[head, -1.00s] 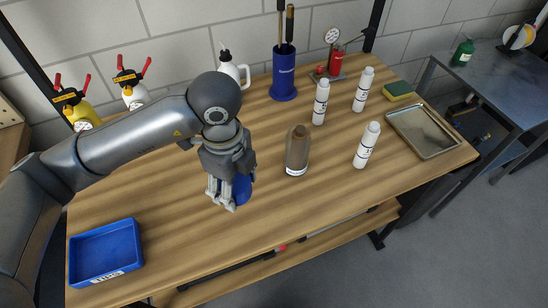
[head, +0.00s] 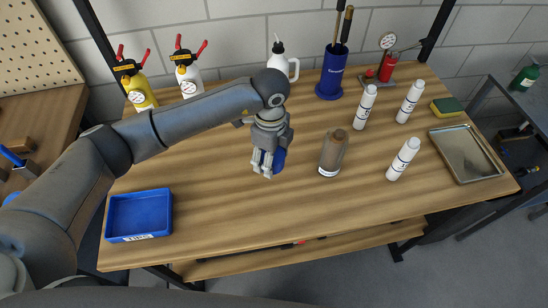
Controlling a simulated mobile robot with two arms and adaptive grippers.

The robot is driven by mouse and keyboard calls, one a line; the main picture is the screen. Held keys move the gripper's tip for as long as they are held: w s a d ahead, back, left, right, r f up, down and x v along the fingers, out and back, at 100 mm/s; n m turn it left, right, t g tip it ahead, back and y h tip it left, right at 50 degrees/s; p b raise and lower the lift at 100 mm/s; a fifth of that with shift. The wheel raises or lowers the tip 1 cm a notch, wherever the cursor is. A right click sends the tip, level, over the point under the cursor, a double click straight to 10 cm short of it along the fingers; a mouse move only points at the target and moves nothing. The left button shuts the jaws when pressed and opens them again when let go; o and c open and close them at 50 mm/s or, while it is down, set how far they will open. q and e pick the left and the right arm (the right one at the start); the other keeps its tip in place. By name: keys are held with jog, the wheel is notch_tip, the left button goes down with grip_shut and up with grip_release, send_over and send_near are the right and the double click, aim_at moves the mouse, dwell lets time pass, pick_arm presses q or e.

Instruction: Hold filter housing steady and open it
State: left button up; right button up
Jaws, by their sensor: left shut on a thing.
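My left gripper (head: 263,168) is over the middle of the wooden table, fingers pointing down. It is shut on a blue object (head: 279,159), mostly hidden behind the fingers, so I cannot tell its full shape or whether it touches the table. A brown, see-through cylinder (head: 333,153), which looks like a filter housing part, stands upright to the right of the gripper, apart from it. It has a darker top and a white label low down. My right gripper is not in view.
Several white tubes (head: 404,158) stand right of the cylinder. A metal tray (head: 497,172) and a sponge (head: 447,107) lie at the right. A blue tray (head: 112,219) sits front left. Spray bottles (head: 140,95) and a blue holder (head: 332,70) line the back. The front middle is clear.

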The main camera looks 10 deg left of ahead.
pick_arm(q)
jog(key=w+f, duration=0.2)
jog(key=f, duration=0.1)
jog(key=shift+w+d+f, duration=0.15)
jog(key=shift+w, duration=0.25)
notch_tip(320, 180, down, 2)
jog(key=shift+f+p, duration=0.15)
jog(key=shift+p, duration=0.75)
jog(key=shift+f, duration=0.4)
jog(key=shift+f, duration=0.2)
jog(key=o, duration=1.2)
jog(key=shift+c, duration=0.2)
jog(key=shift+r, duration=0.1)
